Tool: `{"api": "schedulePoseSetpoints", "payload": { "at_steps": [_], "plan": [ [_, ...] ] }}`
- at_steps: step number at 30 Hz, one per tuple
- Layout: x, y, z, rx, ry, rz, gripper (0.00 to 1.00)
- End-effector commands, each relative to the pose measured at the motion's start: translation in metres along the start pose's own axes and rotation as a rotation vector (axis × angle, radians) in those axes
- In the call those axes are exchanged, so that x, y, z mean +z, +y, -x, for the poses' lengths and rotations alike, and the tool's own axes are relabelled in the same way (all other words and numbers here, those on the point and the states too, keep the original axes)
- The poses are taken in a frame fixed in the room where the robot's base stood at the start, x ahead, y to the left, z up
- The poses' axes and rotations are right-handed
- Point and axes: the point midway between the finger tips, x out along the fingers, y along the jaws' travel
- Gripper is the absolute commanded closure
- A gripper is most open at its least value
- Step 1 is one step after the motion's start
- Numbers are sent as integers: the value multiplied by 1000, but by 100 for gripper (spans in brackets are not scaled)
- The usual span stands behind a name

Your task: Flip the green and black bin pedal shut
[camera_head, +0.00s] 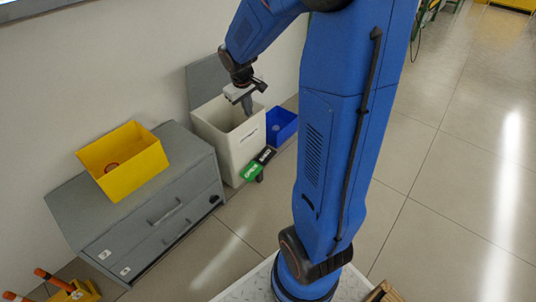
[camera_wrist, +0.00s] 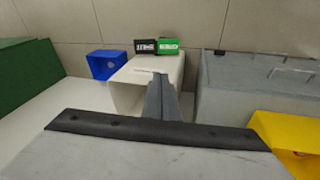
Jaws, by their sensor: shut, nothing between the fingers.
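The pedal is a rocker with a green half (camera_head: 251,171) and a black half (camera_head: 265,154), both with white lettering. It sits low on the front of the white bin (camera_head: 241,157). A grey panel (camera_head: 202,80), apparently the raised lid, stands upright behind the bin, whose top is open. My gripper (camera_head: 247,106) points down over the bin opening, shut and empty, apart from the pedal. Its closed fingers (camera_wrist: 160,78) also show in the wrist view.
A grey drawer cabinet (camera_head: 182,158) stands left of the bin with a yellow box (camera_head: 128,164) on top. A blue box (camera_head: 281,125) stands right of the bin. The floor in front of the pedal is clear. A yellow holder (camera_head: 76,292) sits at bottom left.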

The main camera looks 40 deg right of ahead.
Motion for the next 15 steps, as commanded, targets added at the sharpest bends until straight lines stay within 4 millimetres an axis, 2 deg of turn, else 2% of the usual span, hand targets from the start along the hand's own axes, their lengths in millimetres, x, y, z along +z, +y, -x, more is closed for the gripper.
{"api": "schedulePoseSetpoints", "payload": {
  "at_steps": [1, 6, 15],
  "plan": [
    [-5, 5, -13, 2, -11, 4, 100],
    [-20, 19, -50, 8, -33, 24, 100],
    [-40, 43, -123, 12, -72, 60, 100]
  ]
}}
